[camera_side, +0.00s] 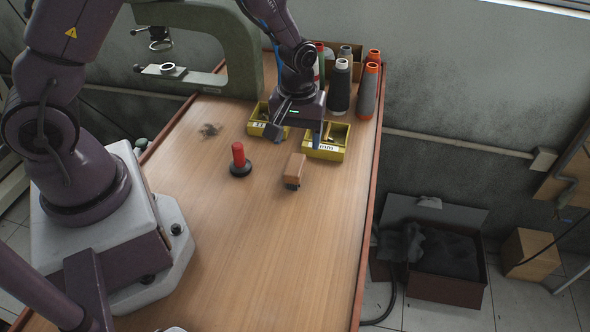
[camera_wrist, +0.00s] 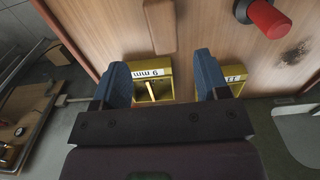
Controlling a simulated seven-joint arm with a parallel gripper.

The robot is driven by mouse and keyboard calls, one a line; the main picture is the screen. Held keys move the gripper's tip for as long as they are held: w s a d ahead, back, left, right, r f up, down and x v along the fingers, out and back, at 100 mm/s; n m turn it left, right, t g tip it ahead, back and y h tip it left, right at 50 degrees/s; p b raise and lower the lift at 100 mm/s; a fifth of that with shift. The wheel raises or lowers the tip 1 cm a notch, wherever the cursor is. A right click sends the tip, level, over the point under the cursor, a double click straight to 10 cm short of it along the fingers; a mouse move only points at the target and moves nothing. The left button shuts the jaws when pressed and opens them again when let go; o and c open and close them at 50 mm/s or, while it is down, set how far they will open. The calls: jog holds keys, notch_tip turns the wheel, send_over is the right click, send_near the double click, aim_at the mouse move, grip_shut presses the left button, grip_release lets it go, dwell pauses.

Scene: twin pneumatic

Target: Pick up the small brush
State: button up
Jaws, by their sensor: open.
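The small brush (camera_side: 294,171) has a brown wooden block body with dark bristles at its near end. It lies on the wooden table (camera_side: 230,260), right of the middle. In the wrist view the brush (camera_wrist: 160,26) shows at the top centre, partly cut off by the frame edge. My gripper (camera_side: 297,138) is above the table at the yellow bins, farther back than the brush and apart from it. In the wrist view my gripper (camera_wrist: 167,82) has its two blue-grey fingers spread wide, with nothing held between them.
A red-handled stamp-like tool (camera_side: 239,160) stands left of the brush. Yellow bins (camera_side: 326,152) and several thread spools (camera_side: 368,92) stand at the back. A green clamp frame (camera_side: 243,60) is at back left. The front of the table is clear.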

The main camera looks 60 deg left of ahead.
aim_at(295, 164)
jog(key=f, duration=0.9)
jog(key=shift+s+a+f, duration=0.1)
jog(key=shift+s+f, duration=0.15)
jog(key=shift+f, duration=0.1)
jog(key=c, duration=1.1)
jog(key=shift+o, duration=0.2)
jog(key=shift+r, duration=0.15)
notch_tip(295, 164, up, 10)
jog(key=shift+f, duration=0.1)
